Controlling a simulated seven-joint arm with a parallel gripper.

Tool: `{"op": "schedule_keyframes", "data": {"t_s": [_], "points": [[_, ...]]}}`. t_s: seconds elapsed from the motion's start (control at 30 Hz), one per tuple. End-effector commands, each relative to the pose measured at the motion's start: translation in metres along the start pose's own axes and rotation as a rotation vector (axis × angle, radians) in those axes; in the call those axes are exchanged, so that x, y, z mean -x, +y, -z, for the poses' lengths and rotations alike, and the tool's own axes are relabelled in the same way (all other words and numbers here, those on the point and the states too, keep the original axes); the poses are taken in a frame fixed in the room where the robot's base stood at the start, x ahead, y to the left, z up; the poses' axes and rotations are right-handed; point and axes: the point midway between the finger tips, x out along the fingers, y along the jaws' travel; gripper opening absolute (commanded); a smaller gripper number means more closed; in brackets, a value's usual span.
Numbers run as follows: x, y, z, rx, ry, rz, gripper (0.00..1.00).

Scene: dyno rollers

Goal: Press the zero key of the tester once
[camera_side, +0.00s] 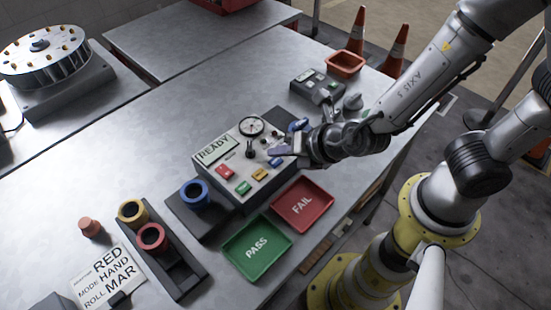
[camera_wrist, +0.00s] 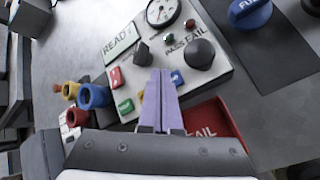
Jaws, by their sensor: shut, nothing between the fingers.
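The tester (camera_side: 241,202) is a pale box with a READY display (camera_side: 216,149), a round dial (camera_side: 251,126), a black selector knob and several coloured keys. A red key (camera_side: 225,172), green key (camera_side: 243,188), yellow key (camera_side: 259,174) and blue key (camera_side: 275,161) are on its top; their labels are too small to read, so I cannot tell which is zero. My gripper (camera_side: 272,151) is shut and empty, over the tester's right part near the blue key. In the wrist view its lilac fingers (camera_wrist: 160,73) lie between the blue key (camera_wrist: 177,78) and yellow key (camera_wrist: 141,97), partly covering the panel. Contact cannot be told.
A green PASS tray (camera_side: 257,262) and red FAIL tray (camera_side: 302,220) lie in front. A blue roller (camera_side: 195,190) stands beside the tester; yellow (camera_side: 131,210) and red (camera_side: 151,236) rollers sit in a dark rack. A grey control box (camera_side: 318,82) is behind. Open table lies left.

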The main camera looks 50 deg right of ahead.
Motion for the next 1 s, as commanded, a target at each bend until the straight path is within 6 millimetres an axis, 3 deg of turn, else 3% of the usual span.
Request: {"op": "schedule_keyframes", "data": {"t_s": [1.0], "points": [[-0.0061, -0.0044, 0.0045, 0.000, 0.000, 0.000, 0.00]]}}
